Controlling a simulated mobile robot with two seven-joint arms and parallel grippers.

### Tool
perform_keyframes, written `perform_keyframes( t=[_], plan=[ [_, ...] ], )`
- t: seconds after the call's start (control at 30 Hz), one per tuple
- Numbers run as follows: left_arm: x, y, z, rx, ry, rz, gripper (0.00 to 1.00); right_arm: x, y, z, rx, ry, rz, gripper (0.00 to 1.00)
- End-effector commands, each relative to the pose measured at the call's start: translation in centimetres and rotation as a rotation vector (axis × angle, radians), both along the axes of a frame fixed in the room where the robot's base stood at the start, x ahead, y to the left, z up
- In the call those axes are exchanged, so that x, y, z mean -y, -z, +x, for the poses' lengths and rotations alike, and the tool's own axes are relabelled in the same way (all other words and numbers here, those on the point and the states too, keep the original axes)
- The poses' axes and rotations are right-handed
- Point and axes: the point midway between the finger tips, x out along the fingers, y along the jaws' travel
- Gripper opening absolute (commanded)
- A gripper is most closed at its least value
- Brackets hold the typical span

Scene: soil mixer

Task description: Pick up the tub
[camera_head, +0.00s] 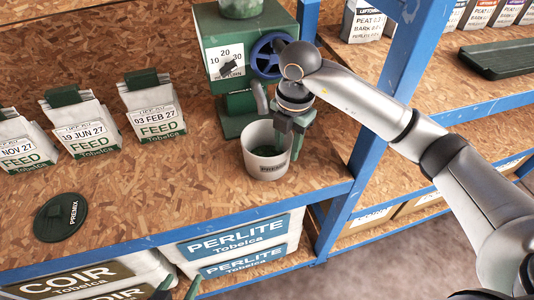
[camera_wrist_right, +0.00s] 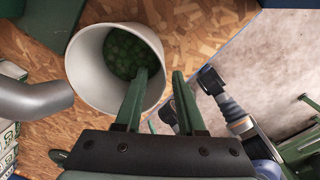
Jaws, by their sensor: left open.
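The tub (camera_head: 258,165) is a white, open-topped pail with a dark label and green contents. It stands upright on the chipboard shelf in front of the green mixer (camera_head: 225,60). In the right wrist view the tub (camera_wrist_right: 88,45) shows its open mouth. My right gripper (camera_head: 291,137) is at the tub's right rim, pointing down. In the wrist view its fingers (camera_wrist_right: 159,74) are apart, one over the tub's mouth and one outside, with the tub wall between them. I cannot tell whether either touches. My left gripper (camera_head: 177,288) shows only its green fingertips at the bottom edge, apart and empty.
A dark round PREMIX lid (camera_head: 62,217) lies on the shelf at left. Several feed bags (camera_head: 152,115) stand behind it. A blue post (camera_head: 370,150) rises right of the tub, beneath my right arm.

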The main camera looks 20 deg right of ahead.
Motion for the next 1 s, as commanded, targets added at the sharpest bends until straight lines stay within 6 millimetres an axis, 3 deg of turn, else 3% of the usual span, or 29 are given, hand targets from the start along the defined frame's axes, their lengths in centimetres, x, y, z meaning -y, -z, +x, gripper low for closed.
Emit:
perform_keyframes(
  t=[0.17, 0.43, 0.7, 1.0],
  plan=[
    [0.0, 0.1, 0.0, 0.0, -0.001, 0.001, 0.75, -0.1, 1.1, -0.1, -0.001, -0.001, 0.0, 0.39],
    [-0.1, 0.5, 0.0, 0.0, -0.001, 0.001, 0.75, -0.1, 5.0, -0.5, -0.002, -0.001, 0.002, 0.39],
    [-0.1, 0.3, 0.0, 0.003, -0.002, 0.001, 0.75, -0.2, 5.5, -0.4, 0.0, -0.001, 0.001, 0.39],
    [-0.1, 0.3, 0.0, 0.002, -0.002, 0.001, 0.75, -0.2, 5.4, -0.4, 0.0, -0.001, 0.002, 0.05]
  ],
)
